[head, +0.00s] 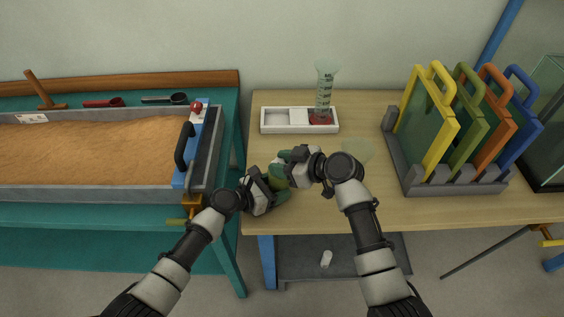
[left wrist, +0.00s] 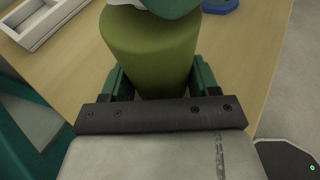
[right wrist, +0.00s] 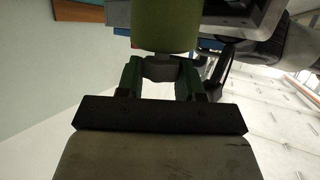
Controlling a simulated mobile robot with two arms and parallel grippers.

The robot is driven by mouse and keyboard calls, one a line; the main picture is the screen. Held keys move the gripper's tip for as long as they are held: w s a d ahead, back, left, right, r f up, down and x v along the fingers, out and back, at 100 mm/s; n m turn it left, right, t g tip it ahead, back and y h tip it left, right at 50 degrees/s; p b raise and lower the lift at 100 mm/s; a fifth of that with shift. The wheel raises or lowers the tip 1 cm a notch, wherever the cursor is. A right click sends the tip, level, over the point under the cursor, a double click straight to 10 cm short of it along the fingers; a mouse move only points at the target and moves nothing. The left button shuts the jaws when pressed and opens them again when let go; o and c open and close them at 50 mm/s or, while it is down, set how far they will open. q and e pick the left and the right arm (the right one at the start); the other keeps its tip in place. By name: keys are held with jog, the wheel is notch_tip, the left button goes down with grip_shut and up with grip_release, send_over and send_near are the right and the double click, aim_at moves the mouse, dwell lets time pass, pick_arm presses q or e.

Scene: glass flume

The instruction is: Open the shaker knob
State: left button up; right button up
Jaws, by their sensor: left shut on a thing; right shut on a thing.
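In the head view the shaker (head: 279,184) is mostly hidden between my two grippers, over the table's left front part. My left gripper (head: 270,188) is shut on the green body, with one finger on each side of it in the left wrist view. I cannot tell how far the knob is turned.
A white tray (head: 273,129) with a measuring cylinder (head: 325,92) stands at the back of the wooden table. A grey rack (head: 450,188) of coloured framed panels stands to the right. A sand-filled box (head: 90,150) sits on the teal bench to the left. The table's right front is clear.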

jog(key=shift+m+t, duration=0.3)
jog(key=shift+s+f+m+t+h, duration=0.1)
jog(key=shift+s+m+t+h, duration=0.05)
jog(key=shift+m+t+h, duration=1)
jog(key=shift+a+m+t+h, duration=0.15)
jog(key=shift+m+t+h, duration=0.9)
jog(key=shift+m, duration=0.4)
jog(key=shift+h, duration=0.4)
jog(key=o, duration=0.9)
jog(key=shift+s, duration=0.1)
jog(key=v, duration=1.2)
